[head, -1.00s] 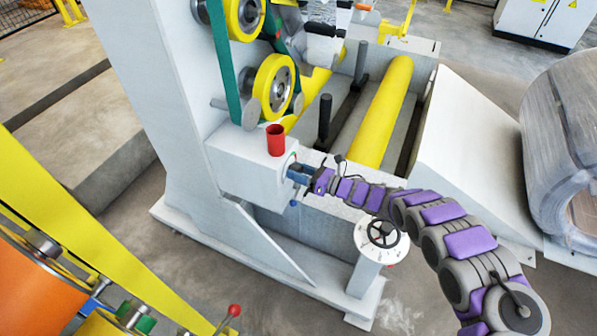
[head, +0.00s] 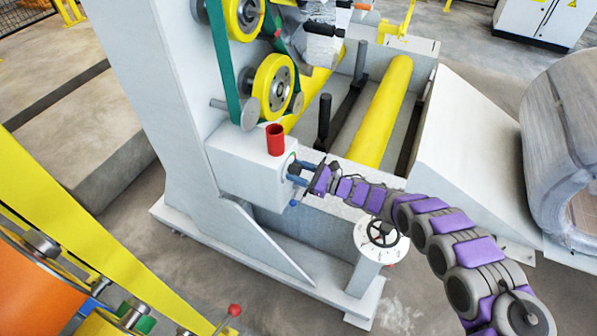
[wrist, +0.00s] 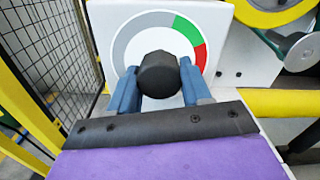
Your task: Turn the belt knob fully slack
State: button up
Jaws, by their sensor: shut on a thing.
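The belt knob (wrist: 159,75) is a dark, many-sided knob in the middle of the wrist view. It sits in front of a round dial (wrist: 133,37) with a grey arc on the left, green at the upper right and red at the right. My gripper (wrist: 160,84) has its blue fingers on the left and right sides of the knob, shut on it. In the head view my gripper (head: 297,174) reaches the right face of the white box (head: 240,165); its fingers hide most of the knob there. No pointer mark on the knob can be made out.
A red cup-like part (head: 275,139) stands on the box. A green belt (head: 222,65) and yellow wheels (head: 273,87) are above it. A handwheel (head: 383,233) on a post is below my arm. In the wrist view, mesh fencing (wrist: 45,50) is at left.

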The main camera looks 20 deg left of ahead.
jog(key=shift+s+f, duration=0.1)
jog(key=shift+f, duration=0.2)
jog(key=o, duration=0.9)
jog(key=shift+c, duration=0.2)
jog(key=shift+o, duration=0.7)
jog(key=shift+r, duration=0.1)
jog(key=s+d+p, duration=0.1)
jog(key=d, duration=1.6)
jog(key=shift+d+p, duration=0.15)
jog(key=shift+p, duration=0.2)
